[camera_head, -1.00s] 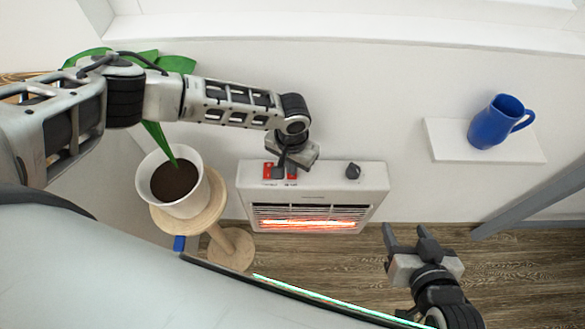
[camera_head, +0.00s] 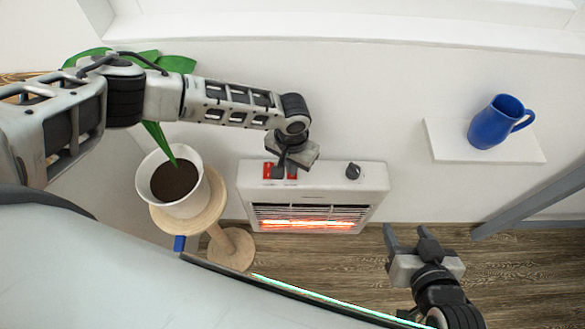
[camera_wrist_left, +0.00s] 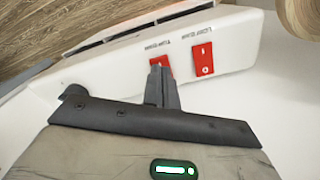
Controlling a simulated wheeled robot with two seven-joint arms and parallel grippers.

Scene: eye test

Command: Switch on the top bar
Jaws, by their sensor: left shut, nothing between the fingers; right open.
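A white heater (camera_head: 325,180) stands against the wall, with an orange glow behind its grille (camera_head: 310,222). Two red rocker switches are on its top. The lower-bar switch (camera_head: 268,171) is clear on the left and shows in the left wrist view (camera_wrist_left: 202,59). The top-bar switch (camera_head: 293,173) is partly hidden by my left gripper and shows in the left wrist view (camera_wrist_left: 166,62). My left gripper (camera_head: 280,174) is shut and empty, its tips at the top-bar switch; I cannot tell whether they touch. My right gripper (camera_head: 409,236) is open and empty, right of the heater.
A dark knob (camera_head: 353,171) is on the heater's right. A potted plant (camera_head: 201,190) stands on a wooden stand (camera_head: 214,215) close to the left. A blue jug (camera_head: 492,124) sits on a white wall shelf (camera_head: 440,139). The floor at the lower right is mostly clear.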

